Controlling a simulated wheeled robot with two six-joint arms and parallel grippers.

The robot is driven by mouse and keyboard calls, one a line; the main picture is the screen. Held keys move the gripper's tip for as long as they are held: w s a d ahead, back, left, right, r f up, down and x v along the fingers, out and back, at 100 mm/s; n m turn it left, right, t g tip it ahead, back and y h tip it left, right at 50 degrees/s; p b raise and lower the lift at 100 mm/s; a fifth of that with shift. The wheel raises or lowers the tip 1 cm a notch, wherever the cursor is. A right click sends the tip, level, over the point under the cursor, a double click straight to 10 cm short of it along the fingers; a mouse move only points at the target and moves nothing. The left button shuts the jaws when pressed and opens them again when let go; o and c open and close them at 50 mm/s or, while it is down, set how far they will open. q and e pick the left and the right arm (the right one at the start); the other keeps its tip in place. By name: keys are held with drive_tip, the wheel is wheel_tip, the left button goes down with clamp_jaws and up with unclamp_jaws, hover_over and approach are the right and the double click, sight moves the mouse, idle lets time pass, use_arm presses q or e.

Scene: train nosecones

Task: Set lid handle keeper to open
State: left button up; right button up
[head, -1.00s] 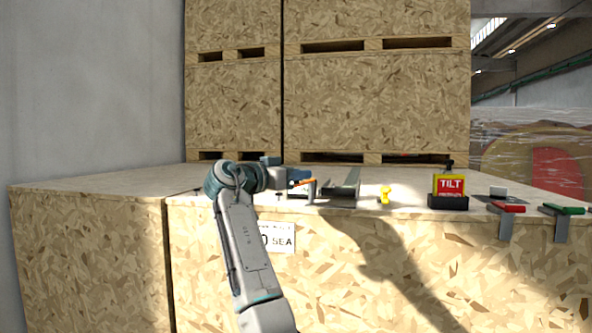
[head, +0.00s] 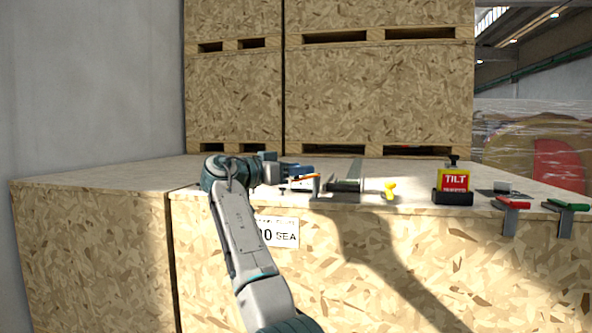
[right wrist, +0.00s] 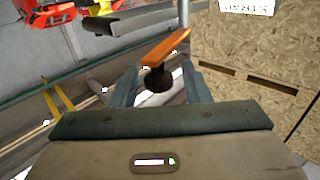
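An orange handle bar (head: 300,183) stands at the front edge of the crate top, left of centre. In the right wrist view the orange bar (right wrist: 165,48) runs slantwise, with a black round knob (right wrist: 157,80) at its near end. I cannot tell for sure that this is the lid handle keeper, nor its setting. My right gripper (head: 298,172) is at the orange bar in the head view. In the right wrist view its two fingers (right wrist: 158,88) are apart, one on each side of the black knob, with gaps showing. My left gripper is not in view.
On the crate top (head: 110,178) stand a dark metal bar (head: 345,185), a yellow knob (head: 390,188) and a yellow-red TILT box (head: 455,180). Red (head: 514,202) and green (head: 567,204) handled clamps grip the front edge. Tall crates (head: 380,95) rise behind.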

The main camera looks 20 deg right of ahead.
drive_tip(key=shift+w, duration=0.1)
drive_tip(key=shift+f, duration=0.1)
drive_tip(key=shift+a, duration=0.15)
drive_tip(key=b+v, duration=0.5)
drive_tip(key=v, duration=0.5)
drive_tip(key=shift+a, duration=0.15)
